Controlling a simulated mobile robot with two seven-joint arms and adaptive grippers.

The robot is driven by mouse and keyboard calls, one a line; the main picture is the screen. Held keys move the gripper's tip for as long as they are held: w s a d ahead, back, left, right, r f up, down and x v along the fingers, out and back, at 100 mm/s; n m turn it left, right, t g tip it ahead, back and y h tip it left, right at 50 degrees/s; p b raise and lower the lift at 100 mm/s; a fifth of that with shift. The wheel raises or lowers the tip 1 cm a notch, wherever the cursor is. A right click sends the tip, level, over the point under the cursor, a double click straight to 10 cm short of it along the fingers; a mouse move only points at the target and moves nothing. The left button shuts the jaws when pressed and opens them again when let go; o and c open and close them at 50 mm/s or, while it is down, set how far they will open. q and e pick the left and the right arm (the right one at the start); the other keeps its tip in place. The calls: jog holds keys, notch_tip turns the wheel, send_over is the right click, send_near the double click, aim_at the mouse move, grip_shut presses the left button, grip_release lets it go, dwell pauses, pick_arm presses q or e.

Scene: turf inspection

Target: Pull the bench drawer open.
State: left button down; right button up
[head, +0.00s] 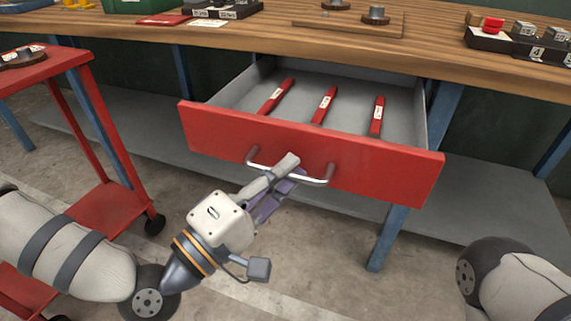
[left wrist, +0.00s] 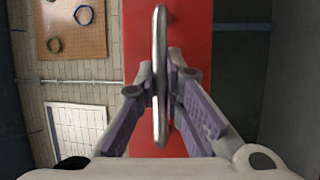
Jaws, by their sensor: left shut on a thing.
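The bench drawer (head: 310,150) has a red front and a grey inside, and it stands well out from under the wooden bench top. Its silver bar handle (head: 318,181) runs across the red front. My left gripper (head: 284,172) is shut on the handle, and the left wrist view shows the bar (left wrist: 160,75) between its two fingers (left wrist: 161,100). Several red labelled tools (head: 325,104) lie apart inside the drawer. Of my right arm only a part shows at the lower right; its gripper is out of view.
A red cart (head: 100,205) on casters stands close on the left. The wooden bench top (head: 270,40) carries a green bin (head: 140,5), black trays (head: 490,40) and a wooden board (head: 345,24). A blue bench leg (head: 388,238) stands below the drawer. The floor in front is clear.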

pick_arm(q)
jog(key=shift+s+a, duration=0.1)
jog(key=shift+s, duration=0.15)
jog(key=c, duration=2)
grip_release()
jog(key=shift+o, duration=0.2)
jog(key=v, duration=1.2)
